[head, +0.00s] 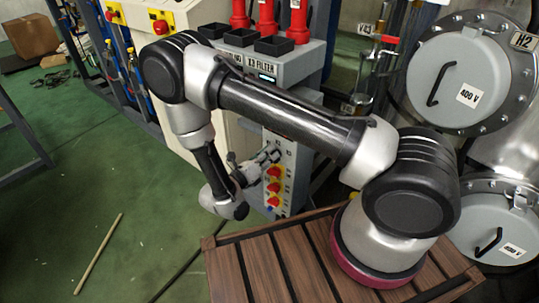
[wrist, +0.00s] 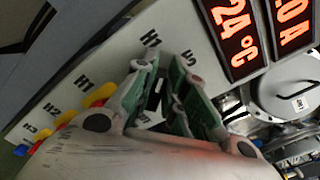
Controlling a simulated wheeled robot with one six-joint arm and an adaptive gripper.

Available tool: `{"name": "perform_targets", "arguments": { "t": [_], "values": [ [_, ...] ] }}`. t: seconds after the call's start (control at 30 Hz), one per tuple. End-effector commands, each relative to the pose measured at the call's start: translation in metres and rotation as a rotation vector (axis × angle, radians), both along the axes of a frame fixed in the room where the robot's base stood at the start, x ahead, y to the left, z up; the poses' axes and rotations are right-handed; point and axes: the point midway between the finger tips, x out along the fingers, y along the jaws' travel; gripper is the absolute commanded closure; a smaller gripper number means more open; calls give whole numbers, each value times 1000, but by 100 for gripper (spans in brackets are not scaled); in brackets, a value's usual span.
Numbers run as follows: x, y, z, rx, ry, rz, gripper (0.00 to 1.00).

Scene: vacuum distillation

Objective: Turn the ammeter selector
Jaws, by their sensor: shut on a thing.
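The ammeter selector (wrist: 155,98) is a small dark knob on the pale panel, mostly hidden between my fingers in the wrist view. My gripper (wrist: 168,88) has green-padded fingers, one on each side of the knob, and is shut on it. In the head view my gripper (head: 268,155) is at the upper front of the control panel (head: 297,160), and the selector cannot be made out there. I cannot read which position the selector points to.
Red knobs on yellow bases (head: 273,187) sit just below my gripper; yellow ones labelled H1 to H3 (wrist: 98,95) show in the wrist view. Red-lit displays (wrist: 237,35) are close beside the fingers.

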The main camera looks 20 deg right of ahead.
Motion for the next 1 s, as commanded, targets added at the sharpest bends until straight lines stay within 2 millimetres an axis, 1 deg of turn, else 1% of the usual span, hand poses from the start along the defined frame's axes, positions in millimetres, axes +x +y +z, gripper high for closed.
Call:
{"name": "perform_targets", "arguments": {
  "t": [0.2, 0.4, 0.93, 0.97, 1.0],
  "values": [
    [2, 1, -2, -66, 99, 1, 100],
    [2, 2, -3, -100, 150, 2, 100],
    [3, 2, -3, -112, 169, 2, 100],
    [3, 2, -3, -112, 169, 3, 83],
    [3, 2, -3, -112, 169, 3, 76]
  ]
}}
